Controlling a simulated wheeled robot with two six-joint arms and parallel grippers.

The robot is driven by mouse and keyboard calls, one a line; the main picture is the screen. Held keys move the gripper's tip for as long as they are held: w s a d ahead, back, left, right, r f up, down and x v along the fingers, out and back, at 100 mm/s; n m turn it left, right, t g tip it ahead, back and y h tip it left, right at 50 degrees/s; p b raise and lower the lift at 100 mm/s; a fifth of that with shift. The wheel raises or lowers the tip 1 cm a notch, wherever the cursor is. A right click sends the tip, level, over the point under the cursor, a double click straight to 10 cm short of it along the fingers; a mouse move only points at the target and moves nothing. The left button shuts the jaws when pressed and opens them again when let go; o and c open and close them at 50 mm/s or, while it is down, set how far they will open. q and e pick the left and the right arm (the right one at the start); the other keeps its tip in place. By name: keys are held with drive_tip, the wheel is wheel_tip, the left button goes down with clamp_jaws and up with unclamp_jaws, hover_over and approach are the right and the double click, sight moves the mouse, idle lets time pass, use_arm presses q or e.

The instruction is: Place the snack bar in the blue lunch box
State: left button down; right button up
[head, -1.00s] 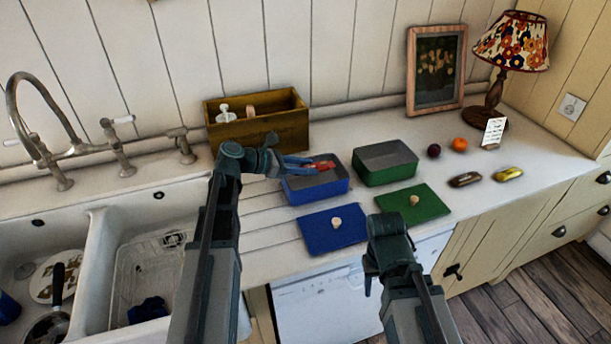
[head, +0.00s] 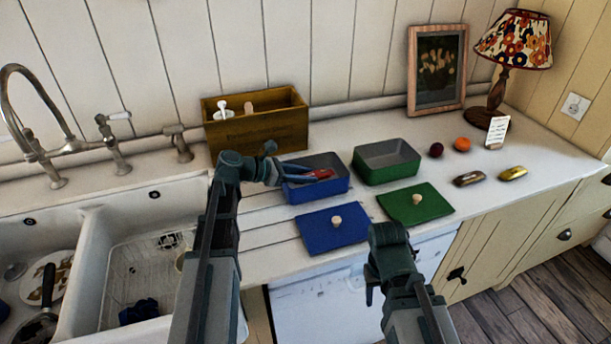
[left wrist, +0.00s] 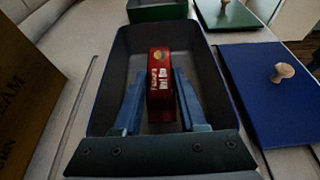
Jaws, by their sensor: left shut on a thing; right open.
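The snack bar is a small red packet (head: 322,174) with pale lettering; it also shows in the left wrist view (left wrist: 161,82). My left gripper (head: 312,175) is shut on it, with a finger on each side. It holds the bar inside the opening of the blue lunch box (head: 318,191), below rim height in the head view. Whether the bar touches the box floor I cannot tell. The blue lid (head: 322,234) with a wooden knob lies in front of the box. My right gripper (head: 372,285) is open and empty, in front of the counter.
A green box (head: 388,173) stands open right of the blue one, its green lid (head: 428,205) in front. A wooden crate (head: 258,130) stands behind. The sink is at left.

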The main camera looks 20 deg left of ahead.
use_arm(q)
drive_tip(key=shift+c, duration=2.3)
unclamp_jaws()
drive_tip(key=shift+s+f, duration=0.1)
drive_tip(key=shift+f, duration=0.05)
drive_tip(key=shift+r+p, duration=0.5)
drive_tip(key=shift+p, duration=0.1)
drive_tip(key=p+v, duration=0.4)
drive_tip(key=v, duration=0.8)
drive_tip(key=shift+r+p, duration=0.25)
drive_tip(key=shift+p, duration=0.1)
drive_tip(key=shift+r, duration=0.1)
